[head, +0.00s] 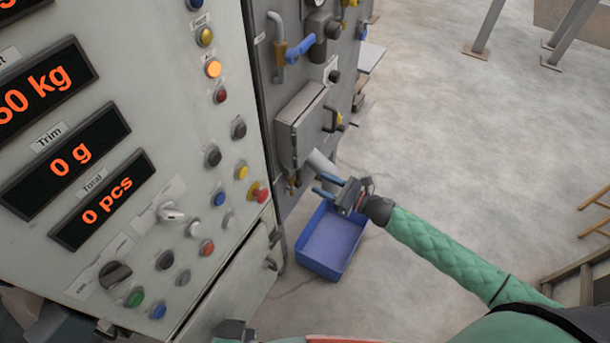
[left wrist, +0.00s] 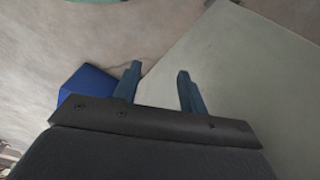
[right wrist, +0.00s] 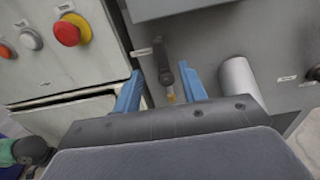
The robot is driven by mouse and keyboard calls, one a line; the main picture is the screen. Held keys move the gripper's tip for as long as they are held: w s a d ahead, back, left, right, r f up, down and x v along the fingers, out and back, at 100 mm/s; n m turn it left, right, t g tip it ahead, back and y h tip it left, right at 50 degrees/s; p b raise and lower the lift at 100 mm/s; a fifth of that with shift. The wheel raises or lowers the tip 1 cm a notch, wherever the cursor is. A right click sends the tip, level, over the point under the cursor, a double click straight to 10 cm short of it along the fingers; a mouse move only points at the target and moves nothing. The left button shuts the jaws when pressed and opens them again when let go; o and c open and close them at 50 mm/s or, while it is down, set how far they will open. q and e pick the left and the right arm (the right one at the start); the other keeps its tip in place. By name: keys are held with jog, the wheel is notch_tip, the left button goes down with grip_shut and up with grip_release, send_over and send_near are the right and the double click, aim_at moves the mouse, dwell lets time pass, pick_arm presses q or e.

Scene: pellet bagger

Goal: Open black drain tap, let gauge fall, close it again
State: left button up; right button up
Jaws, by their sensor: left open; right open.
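A small tap with a black handle (right wrist: 162,62) and a brass body (right wrist: 171,97) hangs on the grey panel below a box. The brass shows small in the head view (head: 291,183), where the handle's angle is hard to read. My right gripper (head: 322,186) is open. In the right wrist view its blue fingers (right wrist: 160,70) appear on either side of the tap; contact cannot be seen. A gauge (head: 292,6) is cut off at the top edge; its needle is unreadable. My left gripper (left wrist: 158,72) is open and empty, beside a pale flat surface.
A blue bin (head: 325,243) stands on the floor below the tap. A grey pipe stub (right wrist: 240,82) sticks out right of the tap. A red mushroom button (right wrist: 72,30) is on the control cabinet at left. A blue-handled valve (head: 299,48) sits higher.

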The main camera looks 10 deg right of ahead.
aim_at(301, 174)
jog(key=p+x, duration=0.2)
jog(key=x, duration=0.4)
jog(key=shift+d+r, duration=0.1)
jog(key=shift+r, duration=0.05)
pick_arm(q)
notch_tip(301, 174, down, 8)
jog(key=s+a, duration=0.1)
jog(key=a, duration=0.1)
jog(key=shift+s+t+p, duration=0.3)
jog(key=shift+s+p, duration=0.05)
jog(key=shift+p, duration=0.05)
pick_arm(e)
jog(key=shift+w+a, duration=0.35)
jog(key=shift+a, duration=0.1)
pick_arm(q)
jog(key=shift+r, duration=0.1)
jog(key=shift+s, duration=0.1)
pick_arm(e)
grip_shut()
